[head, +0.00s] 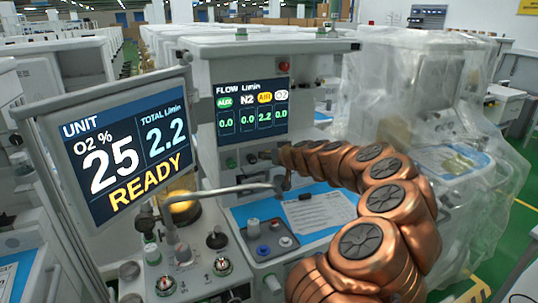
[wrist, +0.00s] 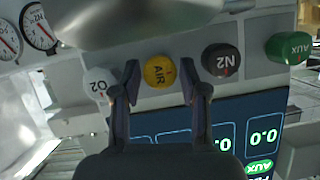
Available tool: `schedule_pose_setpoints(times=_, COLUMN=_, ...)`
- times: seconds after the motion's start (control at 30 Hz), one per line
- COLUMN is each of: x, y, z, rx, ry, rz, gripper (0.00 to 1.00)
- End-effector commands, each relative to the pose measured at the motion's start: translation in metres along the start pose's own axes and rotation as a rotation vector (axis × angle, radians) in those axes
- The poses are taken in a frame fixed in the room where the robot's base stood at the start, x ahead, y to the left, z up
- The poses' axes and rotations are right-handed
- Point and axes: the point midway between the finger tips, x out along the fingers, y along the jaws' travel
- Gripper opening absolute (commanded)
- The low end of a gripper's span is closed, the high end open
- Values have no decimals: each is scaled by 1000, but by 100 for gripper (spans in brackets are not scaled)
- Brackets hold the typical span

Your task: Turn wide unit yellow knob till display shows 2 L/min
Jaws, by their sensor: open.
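The yellow AIR knob (wrist: 160,72) sits between the two fingers of my gripper (wrist: 160,78) in the wrist view. The fingers are open, one on each side of the knob; contact with it cannot be told. In the head view my gripper (head: 268,157) is at the knob row below the flow display (head: 252,108), and the yellow knob is hidden. The flow display reads AIR 2.2, with AUX, N2 and O2 at 0.0. The unit screen (head: 125,150) at left reads O2 25 %, total 2.2 L/min, READY.
A white O2 knob (wrist: 99,84) and a black N2 knob (wrist: 221,60) flank the yellow one closely. A green AUX knob (wrist: 289,48) is farther right. A bent grey metal tube (head: 225,188) crosses below the panel. A plastic-wrapped cart (head: 420,100) stands right.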

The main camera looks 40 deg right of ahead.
Motion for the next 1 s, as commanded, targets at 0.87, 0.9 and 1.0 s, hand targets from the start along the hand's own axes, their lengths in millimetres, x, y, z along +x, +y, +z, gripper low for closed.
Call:
schedule_pose_setpoints(times=0.87, x=5, y=0, z=1, rx=0, ry=-1, rz=0, gripper=0)
schedule_pose_setpoints(times=0.9, x=5, y=0, z=1, rx=1, ry=-1, rz=0, gripper=0)
schedule_pose_setpoints(times=1.0, x=6, y=1, z=3, rx=10, ry=0, rz=-4, gripper=0)
